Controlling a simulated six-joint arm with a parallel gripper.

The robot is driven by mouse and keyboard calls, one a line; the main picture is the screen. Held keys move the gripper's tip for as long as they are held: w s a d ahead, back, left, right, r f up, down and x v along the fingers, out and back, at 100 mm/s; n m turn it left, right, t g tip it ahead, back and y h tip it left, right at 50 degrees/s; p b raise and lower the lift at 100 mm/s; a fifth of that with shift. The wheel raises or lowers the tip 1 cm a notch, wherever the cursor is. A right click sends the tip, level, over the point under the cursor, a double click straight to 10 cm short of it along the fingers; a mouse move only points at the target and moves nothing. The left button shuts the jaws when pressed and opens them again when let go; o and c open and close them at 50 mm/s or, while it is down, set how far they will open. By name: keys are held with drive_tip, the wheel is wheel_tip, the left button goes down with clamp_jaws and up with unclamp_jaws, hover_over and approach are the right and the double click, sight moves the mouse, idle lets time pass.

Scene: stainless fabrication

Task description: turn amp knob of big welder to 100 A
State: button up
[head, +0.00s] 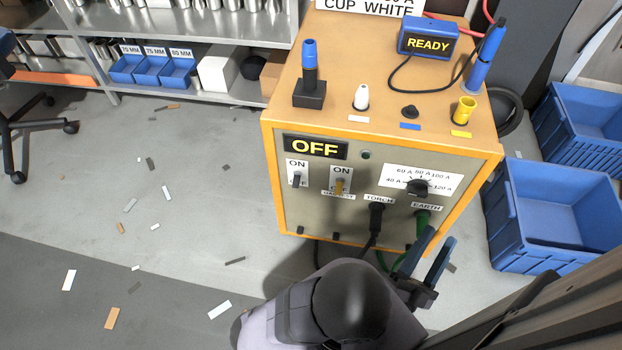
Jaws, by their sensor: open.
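The big welder (300,205) is an orange-edged box with a grey front panel. Which mark the knob points at is too small to tell. My gripper (441,237) is in front of the panel's lower right, below the knob and apart from it in the picture. Its two dark blue fingers are open with nothing seen between them.
Torch plug (376,212) and green earth plug (422,216) sit just below the knob, with cables hanging down. Two switches (340,187) and an OFF display (315,147) are at left. Blue crates (510,232) stand right. Scraps litter the open floor at left.

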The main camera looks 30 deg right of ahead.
drive_tip(key=s+a+f+m+g+y+p, duration=0.1)
drive_tip(key=s+f+m+g+y+p, duration=0.4)
drive_tip(key=m+p, duration=0.55)
drive_tip(key=s+a+f+m+g+y+p, duration=0.1)
drive_tip(key=f+m+g+p, duration=0.2)
drive_tip(key=m+g+p, duration=0.5)
drive_tip(key=w+a+f+m+y+p, duration=0.1)
drive_tip(key=w+a+m+y+p, duration=0.2)
drive_tip(key=a+m+p, duration=0.55)
drive_tip(key=w+a+r+m+g+y+p, duration=0.2)
drive_tip(key=w+a+r+m+y+p, duration=0.45)
drive_tip(key=w+a+r, duration=0.85)
drive_tip(key=w+a+r+m+p, duration=0.1)
drive_tip(key=w+r+m+p, duration=0.1)
drive_tip(key=r, duration=0.5)
drive_tip(key=w+a+r+m+y+p, duration=0.1)
drive_tip(key=w+r+m+p, duration=0.2)
drive_tip(key=r, duration=0.5)
drive_tip(key=shift+w+a+m, duration=0.25)
drive_tip(key=shift+w+m, duration=0.3)
